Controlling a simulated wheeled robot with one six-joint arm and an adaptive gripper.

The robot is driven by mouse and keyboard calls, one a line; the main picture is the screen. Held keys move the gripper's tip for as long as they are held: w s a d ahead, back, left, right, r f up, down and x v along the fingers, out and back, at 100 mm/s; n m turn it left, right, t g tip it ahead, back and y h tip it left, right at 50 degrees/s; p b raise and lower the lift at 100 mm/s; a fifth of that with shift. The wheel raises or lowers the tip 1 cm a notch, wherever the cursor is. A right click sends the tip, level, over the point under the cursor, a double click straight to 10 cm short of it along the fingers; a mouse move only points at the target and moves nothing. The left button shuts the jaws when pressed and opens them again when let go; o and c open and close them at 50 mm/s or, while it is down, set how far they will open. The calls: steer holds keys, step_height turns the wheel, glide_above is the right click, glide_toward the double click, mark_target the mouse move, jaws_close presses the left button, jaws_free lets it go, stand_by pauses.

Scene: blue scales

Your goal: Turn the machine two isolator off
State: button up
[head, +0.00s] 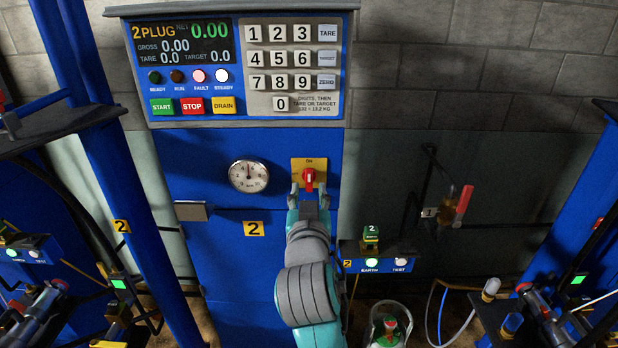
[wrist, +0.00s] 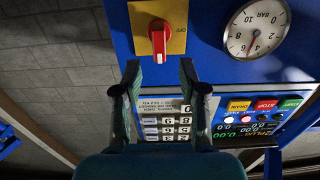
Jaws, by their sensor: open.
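The machine two isolator is a red rotary knob (head: 309,178) on a yellow plate (head: 300,164), on the blue panel above a yellow "2" label (head: 253,229). Its handle stands vertical, in line with the "ON" mark at the top of the plate. In the wrist view, which is upside down, the red knob (wrist: 156,38) shows upright on its yellow plate (wrist: 141,22), with "OFF" to one side. My gripper (head: 309,192) is open and empty, just in front of and slightly below the knob. Its fingertips (wrist: 160,68) are apart, one on each side of the handle's line, not visibly touching it.
A pressure gauge (head: 248,176) is left of the isolator. The keypad and display panel (head: 240,68) juts out above. A blue post (head: 110,150) stands at left.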

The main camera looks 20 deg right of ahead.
mark_target(309, 181)
steer(key=shift+x, duration=3.15)
jaws_close()
